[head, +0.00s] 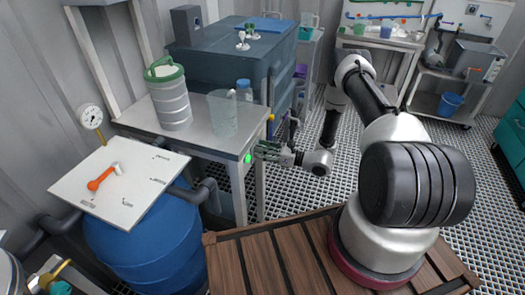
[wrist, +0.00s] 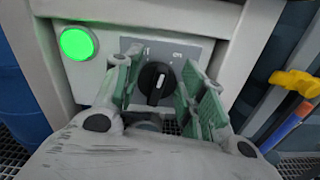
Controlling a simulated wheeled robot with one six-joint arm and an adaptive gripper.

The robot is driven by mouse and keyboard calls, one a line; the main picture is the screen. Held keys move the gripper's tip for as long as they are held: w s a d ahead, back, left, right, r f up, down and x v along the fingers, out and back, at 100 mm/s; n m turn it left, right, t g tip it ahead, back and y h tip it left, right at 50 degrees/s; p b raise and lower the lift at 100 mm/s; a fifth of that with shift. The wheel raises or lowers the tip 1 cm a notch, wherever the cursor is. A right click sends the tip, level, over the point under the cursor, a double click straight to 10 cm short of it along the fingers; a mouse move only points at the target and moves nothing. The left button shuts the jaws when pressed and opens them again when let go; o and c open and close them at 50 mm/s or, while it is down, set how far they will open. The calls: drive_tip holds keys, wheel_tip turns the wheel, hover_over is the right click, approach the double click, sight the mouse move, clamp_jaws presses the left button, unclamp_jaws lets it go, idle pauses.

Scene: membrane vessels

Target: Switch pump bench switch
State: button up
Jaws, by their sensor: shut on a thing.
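The pump bench switch is a black rotary knob (wrist: 156,84) with a white pointer line, on a grey plate (wrist: 196,46) with small markings. In the wrist view the pointer is nearly upright, leaning slightly right. My gripper (head: 264,151) reaches the front of the bench (head: 190,141). Its green-padded fingers lie on either side of the knob and are shut on it. A round green lamp (wrist: 77,43) is lit left of the plate; it also shows in the head view (head: 248,158). In the head view my fingers hide the knob.
A green-lidded jar (head: 170,103) and a clear beaker (head: 223,115) stand on the bench. A blue barrel (head: 150,235) with a white board (head: 105,190) is at left. A yellow valve handle (wrist: 295,83) is right of the switch. Open grating floor lies to the right.

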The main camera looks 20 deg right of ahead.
drive_tip(key=shift+w+d+f+m, duration=0.1)
drive_tip(key=shift+m, duration=0.9)
drive_tip(key=shift+w+d+m, duration=0.1)
drive_tip(key=shift+m, duration=0.9)
drive_tip(key=o, duration=0.9)
drive_tip(key=v, duration=1.2)
